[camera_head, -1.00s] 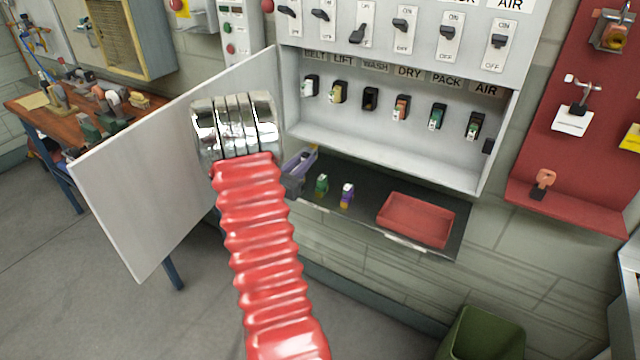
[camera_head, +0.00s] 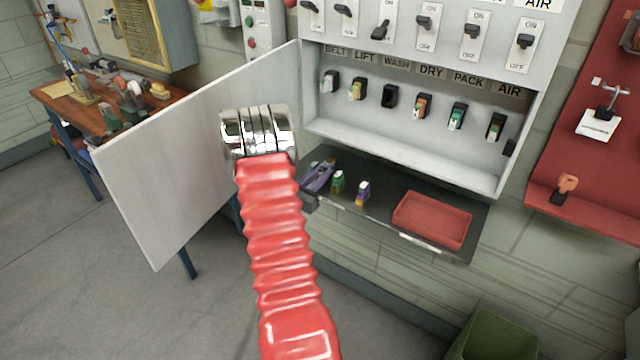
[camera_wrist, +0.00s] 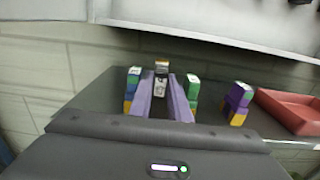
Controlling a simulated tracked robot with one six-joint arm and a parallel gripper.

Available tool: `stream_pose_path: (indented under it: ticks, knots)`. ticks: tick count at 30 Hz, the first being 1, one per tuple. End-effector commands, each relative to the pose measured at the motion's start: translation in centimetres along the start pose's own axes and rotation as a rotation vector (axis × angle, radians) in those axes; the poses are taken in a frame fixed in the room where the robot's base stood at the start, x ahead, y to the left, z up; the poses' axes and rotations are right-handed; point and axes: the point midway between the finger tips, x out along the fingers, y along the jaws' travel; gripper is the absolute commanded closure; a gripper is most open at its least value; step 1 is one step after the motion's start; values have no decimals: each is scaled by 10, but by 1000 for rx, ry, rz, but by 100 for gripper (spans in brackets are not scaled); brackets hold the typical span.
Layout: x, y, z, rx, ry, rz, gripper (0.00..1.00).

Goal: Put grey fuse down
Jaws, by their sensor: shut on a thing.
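My gripper (camera_wrist: 160,100) has purple fingers, shut on a small grey fuse (camera_wrist: 161,74) with a white face and an orange-brown top. In the head view my gripper (camera_head: 320,176) is over the left end of the dark shelf (camera_head: 385,200); the grey fuse cannot be made out there. I cannot tell whether the fuse touches the shelf. In the wrist view, a green, blue and yellow fuse (camera_wrist: 132,90) stands left of the fingers and a green-topped fuse (camera_wrist: 193,90) stands close on their right. A purple and yellow fuse (camera_wrist: 238,104) stands further right.
A red tray (camera_head: 432,220) lies on the shelf's right part. The fuse cabinet (camera_head: 400,150) with labelled sockets is above, its white door (camera_head: 180,165) open at left. A green bin (camera_head: 495,335) is on the floor. Bare shelf lies between the purple fuse and the tray.

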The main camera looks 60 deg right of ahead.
Motion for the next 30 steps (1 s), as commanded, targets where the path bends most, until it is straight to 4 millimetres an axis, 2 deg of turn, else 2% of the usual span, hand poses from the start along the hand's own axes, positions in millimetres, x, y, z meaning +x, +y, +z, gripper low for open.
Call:
stream_pose_path:
  ticks: [3, 7, 20, 21, 24, 30]
  knots:
    - [0, 0, -16, -3, 1, 0, 100]
    - [0, 0, -27, -1, 0, 0, 100]
    - [0, 0, -32, -1, 0, 1, 100]
    - [0, 0, -32, -1, 0, 1, 81]
    - [0, 0, -31, -1, 0, 1, 76]
    - [0, 0, -31, -1, 0, 1, 76]
